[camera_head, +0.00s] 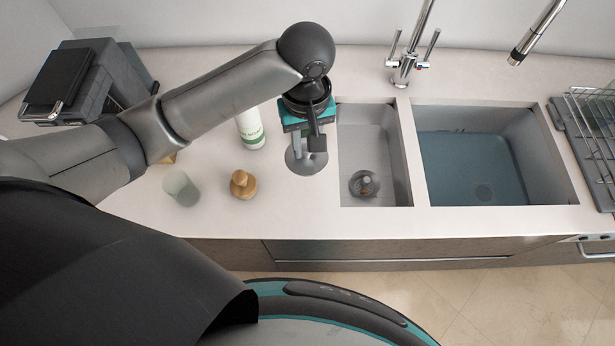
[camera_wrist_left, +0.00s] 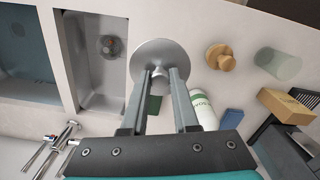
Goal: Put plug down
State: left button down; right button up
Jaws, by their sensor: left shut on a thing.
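The plug (camera_head: 299,164) is a round grey metal disc with a knob, over the pale counter just left of the small sink basin (camera_head: 375,143). My left gripper (camera_head: 305,148) points down and is shut on the plug's knob. In the left wrist view the plug (camera_wrist_left: 159,49) lies beyond the fingertips (camera_wrist_left: 160,76), with its knob between them. I cannot tell whether the disc touches the counter. My right gripper is not in view.
A wooden knob-topped object (camera_head: 243,185), a translucent cup (camera_head: 181,188) and a white bottle (camera_head: 250,128) stand to the left. A larger basin (camera_head: 480,165), tap (camera_head: 408,66) and dish rack (camera_head: 595,125) are right. The counter's front strip is clear.

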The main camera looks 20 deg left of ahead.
aim_at(306, 154)
pick_arm(q)
notch_tip(306, 154, down, 11)
jog(key=shift+b, duration=0.65)
jog(key=shift+f+b, duration=0.35)
jog(key=shift+f, duration=1.85)
jog(key=shift+f, duration=0.15)
jog(key=c, duration=0.7)
grip_release()
notch_tip(306, 154, up, 12)
jog(key=shift+r+p, duration=0.2)
jog(key=shift+p, duration=0.75)
